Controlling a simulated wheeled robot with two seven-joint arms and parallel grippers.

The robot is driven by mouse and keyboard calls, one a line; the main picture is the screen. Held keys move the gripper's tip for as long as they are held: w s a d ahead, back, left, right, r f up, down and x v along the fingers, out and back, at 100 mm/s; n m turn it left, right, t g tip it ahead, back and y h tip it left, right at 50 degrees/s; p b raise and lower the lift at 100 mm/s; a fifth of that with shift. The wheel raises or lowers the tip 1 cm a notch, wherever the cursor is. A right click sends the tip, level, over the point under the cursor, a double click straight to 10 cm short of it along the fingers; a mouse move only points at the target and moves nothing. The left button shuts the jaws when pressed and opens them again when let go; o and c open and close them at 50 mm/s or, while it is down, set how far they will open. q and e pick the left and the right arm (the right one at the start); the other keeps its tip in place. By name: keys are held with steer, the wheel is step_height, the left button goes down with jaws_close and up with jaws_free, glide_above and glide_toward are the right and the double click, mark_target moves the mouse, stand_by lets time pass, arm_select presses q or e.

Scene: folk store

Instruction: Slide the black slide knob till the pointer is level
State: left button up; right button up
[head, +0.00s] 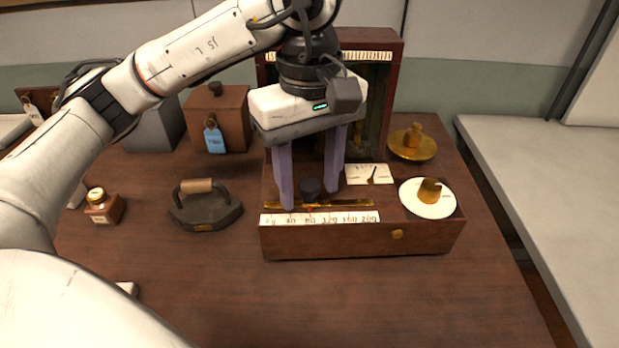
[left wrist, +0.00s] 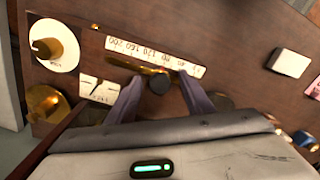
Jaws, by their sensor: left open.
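The black slide knob (head: 310,188) sits on a brass rail (head: 345,203) on top of a wooden instrument box (head: 330,242). A white numbered scale (head: 345,218) runs along the front of the rail, with a small red mark near the knob. My left gripper (head: 318,196) is open, its purple fingers on either side of the knob. In the left wrist view the knob (left wrist: 160,84) lies between the fingers, with gaps visible. The pointer (head: 373,174) is a dark needle on a small white dial (head: 382,176), and it looks tilted. My right gripper is not in view.
A white round dial with a brass knob (head: 430,192) sits on the box's right. A flat iron (head: 205,208) stands left of it, near an ink bottle (head: 103,207) and a tagged wooden box (head: 218,115). The table front (head: 400,300) is clear.

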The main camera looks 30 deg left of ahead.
arm_select(q)
steer(key=shift+r+p, duration=3)
steer(key=shift+r, duration=0.55)
steer(key=shift+f, duration=0.1)
